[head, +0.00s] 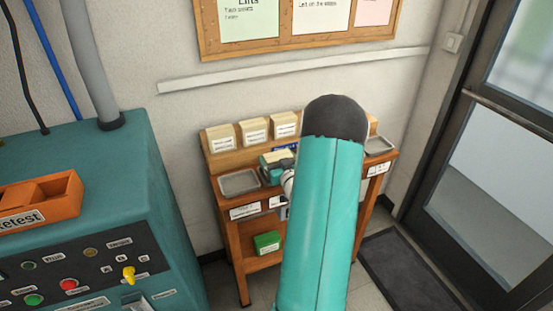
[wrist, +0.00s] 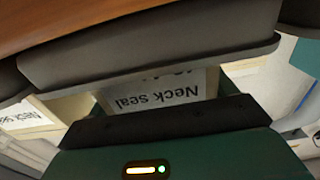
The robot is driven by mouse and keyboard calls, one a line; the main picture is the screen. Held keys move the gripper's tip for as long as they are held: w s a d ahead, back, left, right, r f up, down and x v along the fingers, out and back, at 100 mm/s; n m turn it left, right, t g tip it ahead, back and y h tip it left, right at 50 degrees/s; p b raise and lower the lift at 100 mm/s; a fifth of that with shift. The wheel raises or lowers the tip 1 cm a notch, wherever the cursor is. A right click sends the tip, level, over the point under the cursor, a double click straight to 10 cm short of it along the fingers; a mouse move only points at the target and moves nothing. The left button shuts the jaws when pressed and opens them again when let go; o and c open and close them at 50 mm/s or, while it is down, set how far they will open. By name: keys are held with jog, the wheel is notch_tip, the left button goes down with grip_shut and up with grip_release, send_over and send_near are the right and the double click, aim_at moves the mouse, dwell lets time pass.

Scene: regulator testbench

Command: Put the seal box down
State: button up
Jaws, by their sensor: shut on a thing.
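The seal box (wrist: 165,95) shows in the wrist view as a pale box with a "Neck seal" label, upside down in the picture. In the head view a cream box with some green (head: 277,157) is at my gripper (head: 273,171), over the wooden stand (head: 222,205). My gripper is shut on the box. Its fingertips and the box's underside are hard to make out, so I cannot tell whether the box touches the stand. My teal arm hides the stand's right middle part.
Several cream boxes (head: 253,131) stand along the stand's raised back ledge. A grey tray (head: 239,182) is left of my gripper, another (head: 379,146) at the right end. A green box (head: 267,243) is on the lower shelf. A teal machine (head: 110,165) stands at left.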

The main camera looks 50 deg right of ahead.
jog(key=shift+f, duration=0.2)
jog(key=o, duration=0.9)
jog(key=shift+r, duration=0.2)
jog(key=v, duration=1.2)
jog(key=shift+f, duration=0.1)
